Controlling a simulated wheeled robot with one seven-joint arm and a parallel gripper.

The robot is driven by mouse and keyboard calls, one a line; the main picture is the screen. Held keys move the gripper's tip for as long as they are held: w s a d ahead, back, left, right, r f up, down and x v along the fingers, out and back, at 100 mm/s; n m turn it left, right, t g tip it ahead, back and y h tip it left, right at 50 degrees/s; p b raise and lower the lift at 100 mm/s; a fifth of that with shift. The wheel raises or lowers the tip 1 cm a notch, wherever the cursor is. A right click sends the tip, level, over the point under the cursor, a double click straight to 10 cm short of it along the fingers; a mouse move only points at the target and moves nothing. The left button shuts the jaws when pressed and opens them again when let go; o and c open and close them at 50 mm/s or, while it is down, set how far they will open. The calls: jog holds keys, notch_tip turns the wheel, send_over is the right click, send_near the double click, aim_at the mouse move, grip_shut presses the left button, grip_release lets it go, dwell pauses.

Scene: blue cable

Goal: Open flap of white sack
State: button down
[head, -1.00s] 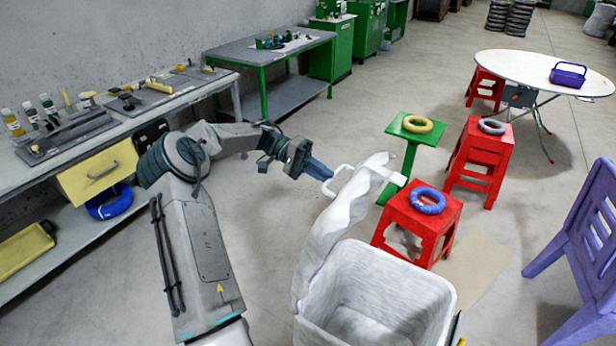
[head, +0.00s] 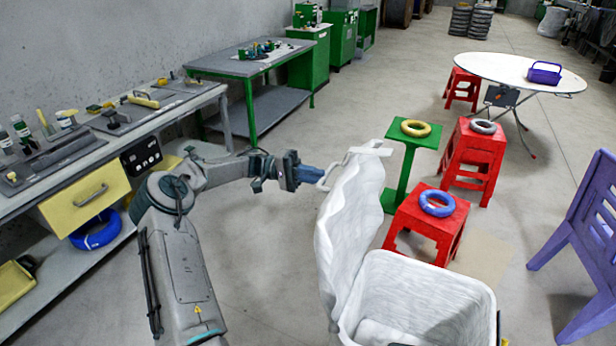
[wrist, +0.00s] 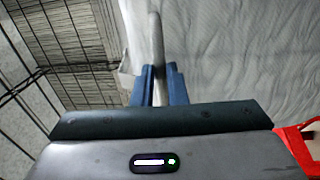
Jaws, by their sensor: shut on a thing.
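The white sack (head: 420,300) stands at the lower middle of the head view, its top open and its inside showing. Its flap (head: 345,235) stands raised, nearly upright, along the left side of the opening. A white handle (head: 326,178) sticks out at the flap's upper left. My gripper (head: 318,174) has its blue fingers shut on this handle. In the wrist view the handle (wrist: 158,60) runs between the two blue fingers (wrist: 158,88), with the flap's pale wrinkled surface (wrist: 230,55) behind it.
A red stool (head: 430,222) with a blue cable coil (head: 437,203) stands just right of the flap. A green stand (head: 408,160) and another red stool (head: 475,160) are behind. A purple chair (head: 590,230) is at right. A workbench (head: 90,150) lines the left wall.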

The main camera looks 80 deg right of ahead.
jog(key=shift+a+f, duration=0.1)
jog(key=shift+f, duration=0.7)
jog(key=c, duration=1.5)
grip_release()
jog(key=shift+o, duration=0.2)
jog(key=shift+w+r, duration=0.1)
jog(key=shift+r, duration=0.05)
jog(key=shift+w+r, duration=0.1)
jog(key=shift+r, duration=0.05)
jog(key=b+v, duration=0.3)
jog(key=v, duration=1)
jog(key=shift+w+d, duration=0.3)
jog(key=shift+w, duration=0.05)
